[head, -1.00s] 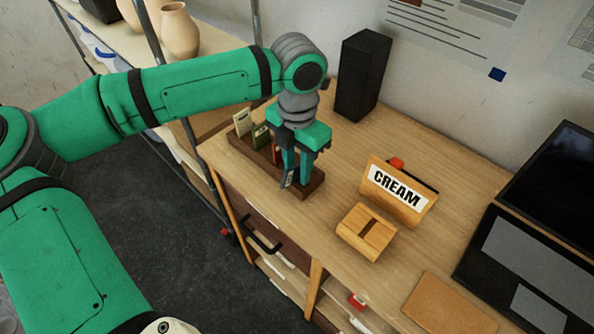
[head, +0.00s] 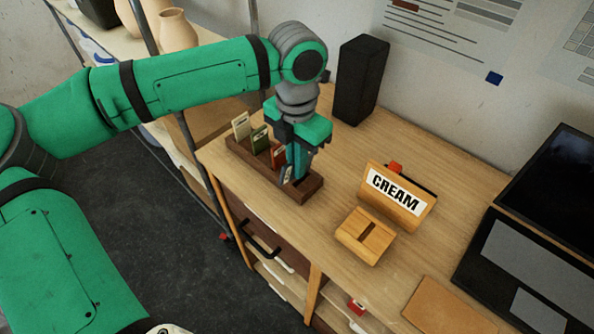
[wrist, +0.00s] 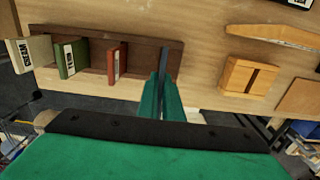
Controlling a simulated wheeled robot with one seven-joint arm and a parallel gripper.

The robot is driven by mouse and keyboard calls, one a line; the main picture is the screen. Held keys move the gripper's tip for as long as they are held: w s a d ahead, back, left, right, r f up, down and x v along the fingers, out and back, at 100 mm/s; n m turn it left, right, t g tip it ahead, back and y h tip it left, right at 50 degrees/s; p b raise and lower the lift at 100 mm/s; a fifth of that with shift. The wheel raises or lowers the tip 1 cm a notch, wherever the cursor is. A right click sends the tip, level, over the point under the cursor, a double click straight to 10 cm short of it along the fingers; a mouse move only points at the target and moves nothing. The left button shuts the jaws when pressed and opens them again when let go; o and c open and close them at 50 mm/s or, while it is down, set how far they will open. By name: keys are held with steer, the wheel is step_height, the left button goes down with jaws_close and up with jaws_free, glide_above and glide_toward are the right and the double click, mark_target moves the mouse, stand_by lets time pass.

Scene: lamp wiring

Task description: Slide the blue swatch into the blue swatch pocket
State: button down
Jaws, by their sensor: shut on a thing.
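My gripper (head: 293,172) points down at the right end of a dark wooden swatch rack (head: 314,188). It is shut on a thin swatch, whose small pale-labelled edge (head: 287,173) shows beside the fingers. In the wrist view the swatch (wrist: 163,60) is a thin dark blue-grey strip seen edge-on, just ahead of the fingertips (wrist: 160,82) and over the rack's right end (wrist: 175,48). The fingers hide most of the swatch and the blue pocket. I cannot tell whether its lower edge is inside the pocket.
Cream (head: 241,125), green (head: 260,138) and red (head: 278,154) swatches stand in the rack left of my gripper. A slotted wooden block (head: 366,235) and a CREAM sign (head: 398,194) are to the right. A black speaker (head: 359,80) stands behind.

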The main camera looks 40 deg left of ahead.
step_height(320, 180, up, 6)
steer(key=shift+a+f, duration=0.1)
steer(key=shift+r, duration=0.6)
steer(key=shift+f, duration=4.85)
steer(key=shift+f, duration=0.2)
steer(key=c, duration=1.9)
jaws_free()
step_height(320, 180, up, 11)
steer(key=shift+f, duration=0.1)
